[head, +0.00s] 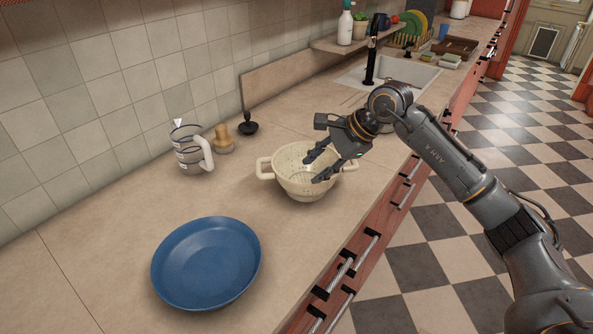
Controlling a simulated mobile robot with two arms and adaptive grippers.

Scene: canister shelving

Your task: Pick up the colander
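A cream colander (296,181) with two side handles stands upright on the beige counter, near its front edge. My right gripper (316,169) reaches in from the right, over the colander's bowl. Its two dark fingers are spread apart with nothing visible between them. The fingers overlap the right half of the bowl in the picture; I cannot tell whether they touch it. The wrist and fingers hide part of the right rim. My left gripper is not in the head view.
A blue plate (207,262) lies on the counter in front. A measuring jug (190,152), a wooden item (223,139) and a small black item (248,126) stand left of the colander by the wall. A sink (393,76) with a black tap (373,55) lies behind.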

